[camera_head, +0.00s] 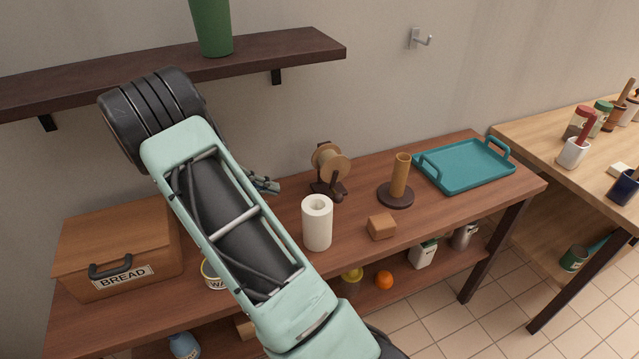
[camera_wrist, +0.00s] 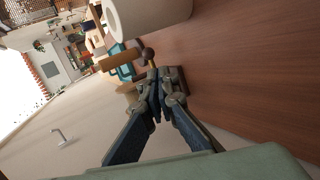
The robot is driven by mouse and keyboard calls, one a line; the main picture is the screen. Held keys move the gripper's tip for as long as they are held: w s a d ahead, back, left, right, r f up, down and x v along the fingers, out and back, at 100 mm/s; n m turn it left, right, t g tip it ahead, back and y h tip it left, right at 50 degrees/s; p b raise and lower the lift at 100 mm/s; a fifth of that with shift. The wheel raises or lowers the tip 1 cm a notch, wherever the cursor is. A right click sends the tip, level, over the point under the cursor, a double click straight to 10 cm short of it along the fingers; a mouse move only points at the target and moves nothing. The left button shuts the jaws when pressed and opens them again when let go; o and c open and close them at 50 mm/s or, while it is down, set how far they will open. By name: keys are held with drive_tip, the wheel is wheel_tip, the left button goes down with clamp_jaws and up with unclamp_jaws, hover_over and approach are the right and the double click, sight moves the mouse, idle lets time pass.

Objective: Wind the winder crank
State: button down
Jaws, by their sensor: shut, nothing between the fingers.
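The winder (camera_head: 330,164) stands on the brown wooden table near the wall, with a wooden spool on a dark stand. My gripper (camera_head: 272,186) is to its left, low over the table and apart from it in the head view. In the wrist view my gripper (camera_wrist: 154,84) is shut and empty, pointing toward the winder. A dark round knob on a short brass-coloured pin, seemingly the crank handle (camera_wrist: 148,53), shows just beyond the fingertips. Whether they touch it I cannot tell. Part of the tan spool (camera_wrist: 128,91) shows beside the fingers; the rest is hidden behind them.
A white paper roll (camera_head: 317,222) stands in front of the winder. A wooden block (camera_head: 381,226), an upright wooden post (camera_head: 400,176) and a teal tray (camera_head: 464,165) are to the right. A bread box (camera_head: 119,235) is at left. A dark shelf (camera_head: 170,72) hangs above my arm.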

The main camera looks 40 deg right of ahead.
drive_tip(key=d+h, duration=0.1)
drive_tip(key=p, duration=0.1)
approach(335, 175)
drive_tip(key=shift+n+g, duration=0.3)
drive_tip(key=shift+n, duration=0.1)
drive_tip(key=s+f, duration=0.2)
drive_tip(key=s+d+f, duration=0.1)
drive_tip(key=s+f, duration=0.1)
drive_tip(key=s+d+f, duration=0.1)
drive_tip(key=s+f, duration=0.1)
drive_tip(key=shift+f, duration=0.35)
drive_tip(key=shift+d+f+b, duration=0.35)
drive_tip(key=shift+f+b, duration=0.2)
drive_tip(key=shift+b, duration=0.4)
